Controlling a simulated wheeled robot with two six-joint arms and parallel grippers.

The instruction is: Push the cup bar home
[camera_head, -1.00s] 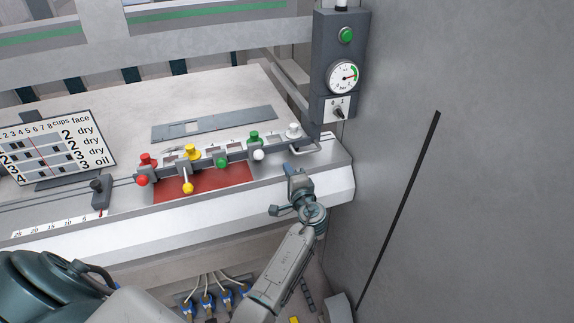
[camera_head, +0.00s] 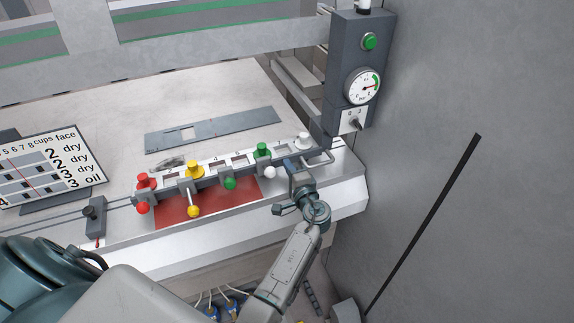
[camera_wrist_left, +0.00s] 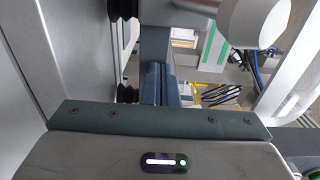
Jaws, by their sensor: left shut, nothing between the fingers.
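The cup bar (camera_head: 210,183) is a grey bar lying across the front of the machine bed. It carries red (camera_head: 146,182), yellow (camera_head: 194,170), green (camera_head: 263,151) and white (camera_head: 304,141) cups, with coloured balls on its front side. A bent metal handle (camera_head: 320,160) is at its right end. My left gripper (camera_head: 293,165) is shut and empty at the bar's right end, just left of the handle. Whether it touches the bar cannot be told. In the left wrist view its closed fingers (camera_wrist_left: 156,84) point away from the camera. My right gripper is not in view.
A grey post with a green button (camera_head: 369,42), gauge (camera_head: 363,87) and switch (camera_head: 355,121) stands close right of the bar. A red plate (camera_head: 205,205) lies in front of the bar. A chart (camera_head: 48,170) stands at left; a grey wall rises at right.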

